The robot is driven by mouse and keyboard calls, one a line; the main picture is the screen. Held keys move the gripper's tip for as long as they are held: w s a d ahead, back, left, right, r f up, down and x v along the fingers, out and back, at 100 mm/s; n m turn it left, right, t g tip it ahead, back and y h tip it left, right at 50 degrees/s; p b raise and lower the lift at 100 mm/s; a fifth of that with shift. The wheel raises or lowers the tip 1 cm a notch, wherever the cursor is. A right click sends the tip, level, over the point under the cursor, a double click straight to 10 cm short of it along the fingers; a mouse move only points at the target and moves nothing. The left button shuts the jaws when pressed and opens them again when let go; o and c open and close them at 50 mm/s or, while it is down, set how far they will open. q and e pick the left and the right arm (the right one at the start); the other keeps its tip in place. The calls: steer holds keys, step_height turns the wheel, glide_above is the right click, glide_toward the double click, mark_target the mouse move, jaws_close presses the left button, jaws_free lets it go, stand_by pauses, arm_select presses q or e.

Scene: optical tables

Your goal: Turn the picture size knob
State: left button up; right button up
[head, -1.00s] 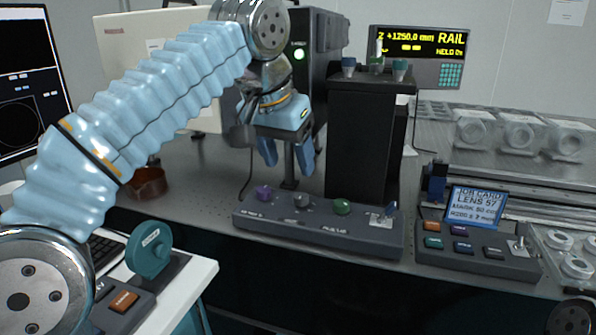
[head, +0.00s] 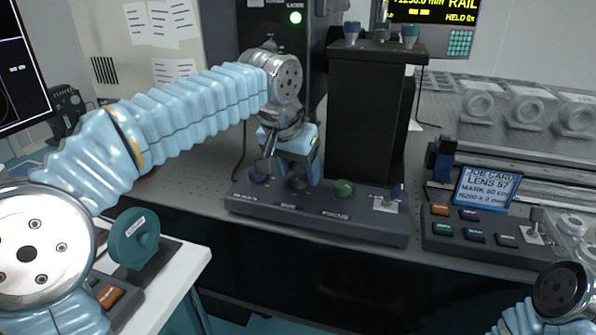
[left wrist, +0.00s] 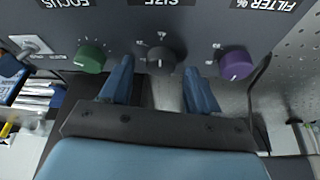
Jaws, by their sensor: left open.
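The control box (head: 300,228) carries a purple knob (head: 259,177), a dark grey knob and a green knob (head: 343,189) in a row. In the left wrist view the grey size knob (left wrist: 160,59) sits in the middle, below the upside-down word SIZE. The green knob (left wrist: 90,57) is by FOCUS and the purple knob (left wrist: 235,64) by FILTER. My left gripper (head: 299,180) is low over the box and largely covers the grey knob in the head view. In the wrist view its open fingers (left wrist: 157,78) lie on either side of the grey knob, with gaps showing. My right gripper is out of view.
A toggle switch (head: 388,203) stands at the box's right end. A tall black block (head: 373,125) rises just behind. A second button box (head: 480,238) with a job card screen (head: 486,188) is to the right.

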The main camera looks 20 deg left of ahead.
arm_select(q)
steer(key=shift+w+f, duration=0.25)
steer(key=shift+f, duration=0.35)
steer(key=c, duration=1)
steer(key=shift+c, duration=0.2)
steer(key=shift+d+n, duration=0.1)
steer(key=shift+n, duration=0.3)
steer(key=n+y, duration=0.2)
steer(key=n, duration=0.3)
steer(key=shift+d+n, duration=0.1)
steer(key=shift+n, duration=0.2)
steer(key=n+g+y, duration=0.1)
steer(key=n+y, duration=0.1)
steer(key=n, duration=0.3)
steer(key=shift+n, duration=0.3)
